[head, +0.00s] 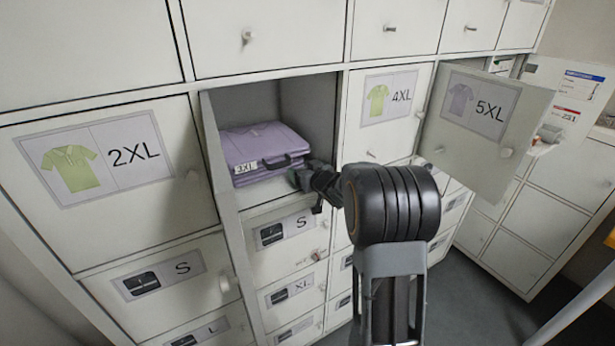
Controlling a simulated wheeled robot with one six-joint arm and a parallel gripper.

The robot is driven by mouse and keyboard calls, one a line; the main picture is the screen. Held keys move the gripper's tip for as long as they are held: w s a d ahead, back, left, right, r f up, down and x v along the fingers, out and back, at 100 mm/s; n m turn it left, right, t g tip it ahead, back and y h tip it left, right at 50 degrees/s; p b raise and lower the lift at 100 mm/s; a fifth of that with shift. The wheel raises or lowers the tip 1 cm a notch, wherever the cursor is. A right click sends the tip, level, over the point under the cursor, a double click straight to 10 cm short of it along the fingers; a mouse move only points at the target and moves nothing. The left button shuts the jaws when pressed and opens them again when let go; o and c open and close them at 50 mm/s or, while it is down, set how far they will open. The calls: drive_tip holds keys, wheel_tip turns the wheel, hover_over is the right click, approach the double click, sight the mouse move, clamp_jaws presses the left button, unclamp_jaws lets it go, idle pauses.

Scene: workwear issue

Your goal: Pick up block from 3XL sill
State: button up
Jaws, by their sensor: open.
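The open 3XL compartment (305,100) holds a folded purple garment stack (265,143), with a small 3XL tag (245,168) at its front left. The compartment's front sill (262,191) runs below the stack. My gripper (298,178) is at the right end of this sill, beside the stack's front right corner. It is open. A small dark greenish patch shows at its tips; I cannot tell whether this is the block or part of the gripper. No block shows clearly elsewhere on the sill, and my gripper hides its right end.
The 2XL door (105,185) at left and the 4XL door (375,125) at right are shut. The 5XL door (480,120) stands open, sticking out right of my arm. Drawers labelled S (290,228) and XL (290,290), with knobs, lie below the sill.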

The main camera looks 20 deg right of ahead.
drive_tip(key=c, duration=1)
